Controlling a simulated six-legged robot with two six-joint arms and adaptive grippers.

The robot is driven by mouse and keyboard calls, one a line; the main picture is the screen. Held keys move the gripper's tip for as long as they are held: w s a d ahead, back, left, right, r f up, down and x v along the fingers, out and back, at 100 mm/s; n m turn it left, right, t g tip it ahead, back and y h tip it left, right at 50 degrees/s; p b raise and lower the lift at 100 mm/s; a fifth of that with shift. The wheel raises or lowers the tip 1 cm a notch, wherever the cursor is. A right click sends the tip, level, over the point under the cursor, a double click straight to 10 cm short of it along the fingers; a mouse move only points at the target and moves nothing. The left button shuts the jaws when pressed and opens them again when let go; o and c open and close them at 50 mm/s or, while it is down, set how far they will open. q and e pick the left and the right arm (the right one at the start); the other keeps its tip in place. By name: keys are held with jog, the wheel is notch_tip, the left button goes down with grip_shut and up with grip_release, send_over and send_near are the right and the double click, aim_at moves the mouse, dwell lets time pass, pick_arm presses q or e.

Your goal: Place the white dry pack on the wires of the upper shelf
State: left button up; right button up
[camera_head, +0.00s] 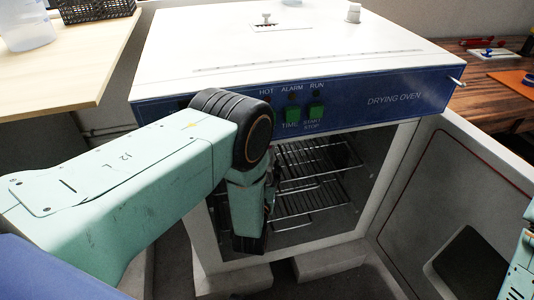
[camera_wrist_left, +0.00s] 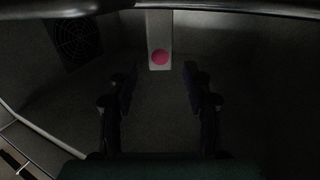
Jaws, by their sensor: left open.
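In the left wrist view, a pale upright piece with a round pink spot (camera_wrist_left: 159,32) stands beyond my fingertips, centred between them. It looks like the white dry pack, but the picture is dark. My left gripper (camera_wrist_left: 160,78) is open, its two fingers apart with nothing between them. In the head view my left arm reaches to the open front of the drying oven (camera_head: 290,55), and its fingers are hidden. The upper wire shelf (camera_head: 318,158) shows inside to the right of my wrist, with its visible part bare. The dry pack does not show in the head view.
A lower wire shelf (camera_head: 315,200) sits below. The oven door (camera_head: 450,180) stands open at the right. In the wrist view, a dark round grille (camera_wrist_left: 75,40) is on the upper left wall, and light bars (camera_wrist_left: 30,140) show at lower left.

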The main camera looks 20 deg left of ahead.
pick_arm(q)
jog(key=p+v, duration=0.1)
jog(key=v, duration=0.5)
jog(key=shift+s, duration=0.1)
jog(key=s+a+f+m+g+h, duration=0.1)
jog(key=s+a+f+g, duration=0.2)
jog(key=s, duration=0.4)
jog(key=s+f+g+h, duration=0.1)
jog(key=s+f+g, duration=0.2)
jog(key=s+g, duration=0.35)
jog(key=s+a+f+m+g+h, duration=0.1)
jog(key=s+a+f+g, duration=0.2)
jog(key=s, duration=0.5)
jog(key=s+d+r+g, duration=0.1)
jog(key=s+g, duration=0.1)
jog(key=s, duration=0.4)
jog(key=s+d+r+g+h, duration=0.1)
jog(key=s+r+g, duration=0.1)
jog(key=s, duration=0.4)
jog(key=shift+s+d+g, duration=0.25)
jog(key=shift+s+g, duration=0.05)
jog(key=shift+g, duration=0.25)
jog(key=shift+r, duration=0.1)
